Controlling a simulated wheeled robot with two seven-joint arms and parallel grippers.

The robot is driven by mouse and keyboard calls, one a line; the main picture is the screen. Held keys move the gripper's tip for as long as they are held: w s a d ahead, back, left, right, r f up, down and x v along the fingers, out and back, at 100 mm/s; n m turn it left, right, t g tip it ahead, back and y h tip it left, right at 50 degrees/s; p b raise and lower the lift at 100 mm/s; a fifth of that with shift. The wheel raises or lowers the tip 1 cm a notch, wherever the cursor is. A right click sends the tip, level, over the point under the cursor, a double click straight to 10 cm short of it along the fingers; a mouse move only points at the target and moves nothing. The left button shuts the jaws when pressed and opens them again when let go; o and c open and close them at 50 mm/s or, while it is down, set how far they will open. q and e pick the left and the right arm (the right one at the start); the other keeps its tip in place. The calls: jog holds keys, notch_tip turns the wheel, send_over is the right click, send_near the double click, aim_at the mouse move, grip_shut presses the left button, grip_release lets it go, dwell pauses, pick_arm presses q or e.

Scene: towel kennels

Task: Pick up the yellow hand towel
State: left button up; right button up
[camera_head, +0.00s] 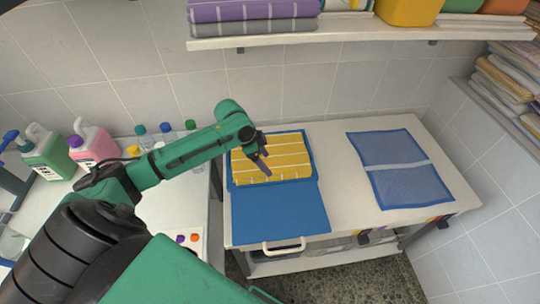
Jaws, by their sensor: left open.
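The yellow hand towel (284,158) has white stripes and lies flat on a blue towel or mat (278,212) on the table. My left gripper (261,165) is open, over the left part of the yellow towel, with its fingers pointing down toward it. I cannot tell whether the fingers touch the cloth. The gripper hides a small part of the towel. My right gripper is not in view.
A blue towel with a pale band (398,168) lies on the right of the white table (338,190). A shelf (350,32) with folded towels runs above the back. Bottles (92,140) stand at left. Folded cloths (508,82) fill a right shelf.

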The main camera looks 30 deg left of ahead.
aim_at(273, 170)
pick_arm(q)
jog(key=p+x, duration=0.1)
jog(key=x, duration=0.4)
jog(key=shift+w+f+p, duration=0.25)
jog(key=shift+f+p, duration=0.05)
jog(key=shift+p, duration=0.05)
jog(key=shift+d+f, duration=0.1)
jog(key=shift+d, duration=0.05)
jog(key=shift+s, duration=0.1)
jog(key=shift+c, duration=1.2)
jog(key=c, duration=1)
grip_shut()
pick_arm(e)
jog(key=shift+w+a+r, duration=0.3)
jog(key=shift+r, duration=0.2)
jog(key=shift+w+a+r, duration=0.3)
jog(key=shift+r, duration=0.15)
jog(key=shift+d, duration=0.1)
